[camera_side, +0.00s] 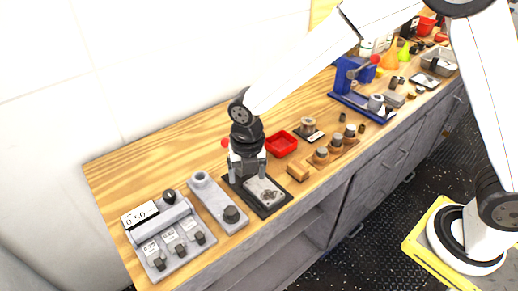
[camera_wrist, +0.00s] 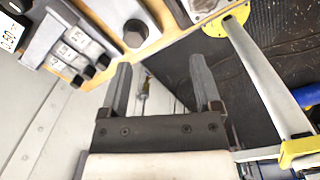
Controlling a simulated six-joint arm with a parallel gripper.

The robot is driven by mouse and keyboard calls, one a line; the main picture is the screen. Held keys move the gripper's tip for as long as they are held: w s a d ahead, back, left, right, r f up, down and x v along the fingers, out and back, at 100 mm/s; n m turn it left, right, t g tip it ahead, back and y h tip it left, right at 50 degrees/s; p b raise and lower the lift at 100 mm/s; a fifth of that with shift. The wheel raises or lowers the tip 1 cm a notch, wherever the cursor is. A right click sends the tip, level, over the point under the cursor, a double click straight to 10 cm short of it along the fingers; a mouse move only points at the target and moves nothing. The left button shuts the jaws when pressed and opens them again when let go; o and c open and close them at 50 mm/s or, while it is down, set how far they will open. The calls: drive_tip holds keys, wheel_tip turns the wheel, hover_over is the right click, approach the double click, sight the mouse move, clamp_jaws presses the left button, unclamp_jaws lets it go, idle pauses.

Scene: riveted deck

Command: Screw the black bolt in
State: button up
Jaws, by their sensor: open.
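The black bolt (camera_side: 231,214) stands in the front end of a grey plate (camera_side: 208,194) on the wooden bench. In the wrist view its dark head (camera_wrist: 135,36) shows beyond the fingers, in the plate at the top. My gripper (camera_side: 248,177) points down over the black-edged tray (camera_side: 267,208), to the right of the bolt and apart from it. In the wrist view my gripper (camera_wrist: 160,62) has its two fingers wide apart, with nothing seen held. How deep the bolt sits is hidden.
A grey switch box (camera_side: 176,241) with a display stands left of the plate. A red tray (camera_side: 281,144), a wooden block (camera_side: 298,171) and a stand of several knobs (camera_side: 335,147) lie to the right. A blue press (camera_side: 349,74) is farther back. The bench's front edge is close to the bolt.

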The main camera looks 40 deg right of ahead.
sight(230, 210)
drive_tip(key=a+n, duration=0.1)
drive_tip(key=n, duration=0.1)
drive_tip(key=a+f+n, duration=0.1)
drive_tip(key=a+n, duration=0.3)
drive_tip(key=shift+w+f+n, duration=0.25)
drive_tip(key=shift+f+n, duration=0.05)
drive_tip(key=shift+f, duration=3.9)
clamp_jaws()
